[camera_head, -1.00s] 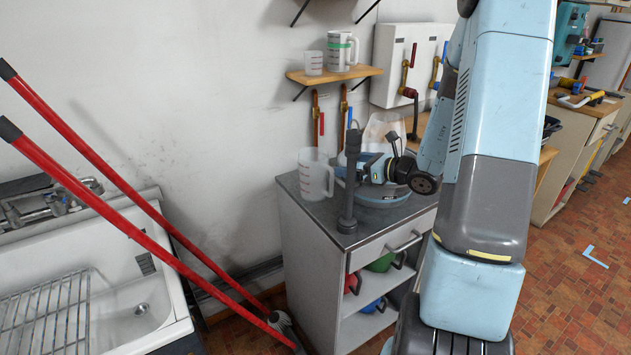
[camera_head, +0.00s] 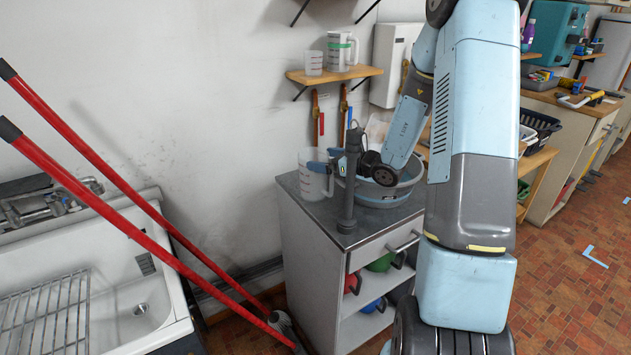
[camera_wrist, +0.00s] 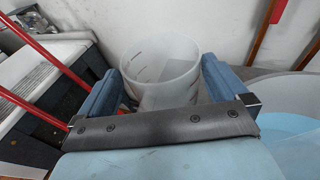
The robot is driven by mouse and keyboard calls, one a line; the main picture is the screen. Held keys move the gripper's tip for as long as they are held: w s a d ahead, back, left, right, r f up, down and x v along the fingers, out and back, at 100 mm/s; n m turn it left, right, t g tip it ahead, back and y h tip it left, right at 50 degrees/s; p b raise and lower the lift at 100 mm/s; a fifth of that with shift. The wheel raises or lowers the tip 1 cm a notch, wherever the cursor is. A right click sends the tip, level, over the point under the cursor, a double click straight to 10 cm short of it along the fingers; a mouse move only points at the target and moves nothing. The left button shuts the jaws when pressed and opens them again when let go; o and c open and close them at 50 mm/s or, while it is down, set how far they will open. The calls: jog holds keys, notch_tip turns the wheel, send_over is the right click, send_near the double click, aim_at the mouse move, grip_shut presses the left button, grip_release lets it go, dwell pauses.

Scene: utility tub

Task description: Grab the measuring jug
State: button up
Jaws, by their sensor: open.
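The measuring jug (camera_head: 313,176) is a translucent, frosted jug with red marks, upright at the back left of the grey cabinet top. In the wrist view the jug (camera_wrist: 160,66) shows between the two blue fingers of my gripper (camera_wrist: 156,88). The fingers are spread, one on each side of its near part. I cannot tell whether either finger touches it. In the head view my gripper (camera_head: 326,167) is at the jug's right side, partly hidden by a dark upright pipe. The jug's handle is mostly hidden in both views.
A dark standing pipe (camera_head: 350,185) is just in front of my gripper. A grey-blue basin (camera_head: 385,191) is right of the jug. A wall shelf (camera_head: 333,75) with a small cup and another jug is above. Red handles (camera_head: 95,205) lean at left, over the white sink.

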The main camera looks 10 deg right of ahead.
jog(key=shift+c, duration=0.3)
jog(key=c, duration=1)
jog(key=shift+r, duration=0.1)
